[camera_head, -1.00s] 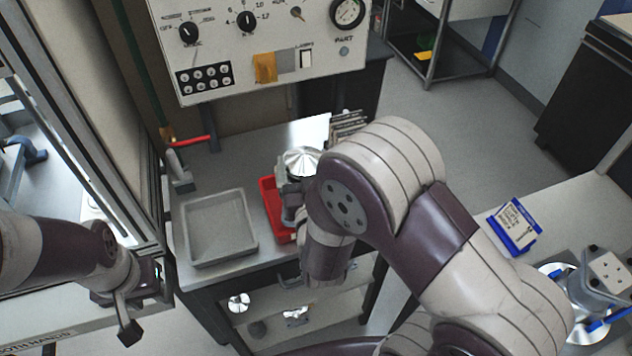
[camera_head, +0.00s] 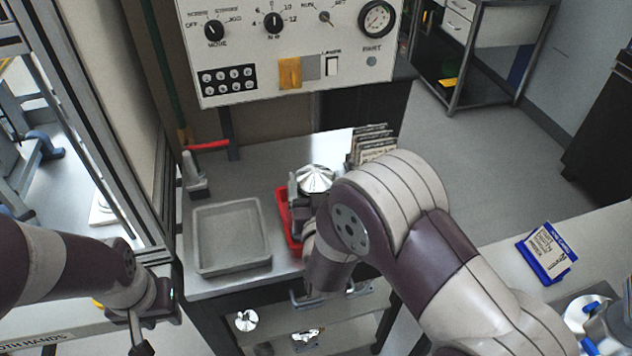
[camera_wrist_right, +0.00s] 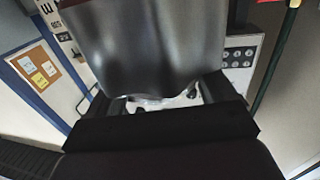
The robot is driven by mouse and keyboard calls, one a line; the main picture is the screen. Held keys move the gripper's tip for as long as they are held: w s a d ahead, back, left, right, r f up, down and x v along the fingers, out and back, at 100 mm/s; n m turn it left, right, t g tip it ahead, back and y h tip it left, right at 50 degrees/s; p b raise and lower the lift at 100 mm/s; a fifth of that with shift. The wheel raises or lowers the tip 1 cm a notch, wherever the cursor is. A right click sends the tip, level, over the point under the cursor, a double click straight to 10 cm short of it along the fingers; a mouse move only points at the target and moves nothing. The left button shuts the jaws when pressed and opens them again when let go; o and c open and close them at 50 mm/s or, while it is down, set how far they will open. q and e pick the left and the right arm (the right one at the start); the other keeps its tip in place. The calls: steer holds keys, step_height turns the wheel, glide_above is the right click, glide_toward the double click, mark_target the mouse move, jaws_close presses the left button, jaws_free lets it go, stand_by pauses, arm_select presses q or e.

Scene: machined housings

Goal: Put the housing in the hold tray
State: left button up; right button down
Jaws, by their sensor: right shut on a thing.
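The housing (camera_head: 316,178) is a shiny round metal part with a cone-like top. My right gripper (camera_head: 300,198) is shut on it, above the back of a red tray (camera_head: 284,222). In the right wrist view the housing (camera_wrist_right: 150,45) is a large grey metal surface between the fingers (camera_wrist_right: 160,105). A shallow grey tray (camera_head: 232,267) stands left of the red one and looks empty. No label shows which is the hold tray. My arm hides part of the red tray. My left gripper (camera_head: 140,335) is at the lower left, away from both trays; its fingers are unclear.
The control panel (camera_head: 290,50) hangs behind the bench (camera_head: 265,160). A rack of dark plates (camera_head: 372,145) stands at the back right. A grey fixture with a red handle (camera_head: 195,175) stands at the back left. A lower shelf holds metal parts (camera_head: 246,320).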

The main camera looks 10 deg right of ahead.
jaws_free()
steer(key=shift+r, duration=0.1)
steer(key=shift+s, duration=0.25)
steer(key=s+a+b, duration=0.1)
steer(key=s+a, duration=0.1)
steer(key=s, duration=0.9)
step_height(320, 180, down, 7)
steer(key=w+g+y, duration=0.2)
steer(key=g+y, duration=0.1)
steer(key=g, duration=0.6)
steer(key=s+d+n+g, duration=0.2)
steer(key=s+d+g, duration=0.5)
steer(key=s, duration=0.2)
steer(key=shift+s+d, duration=0.15)
steer(key=shift+s, duration=0.15)
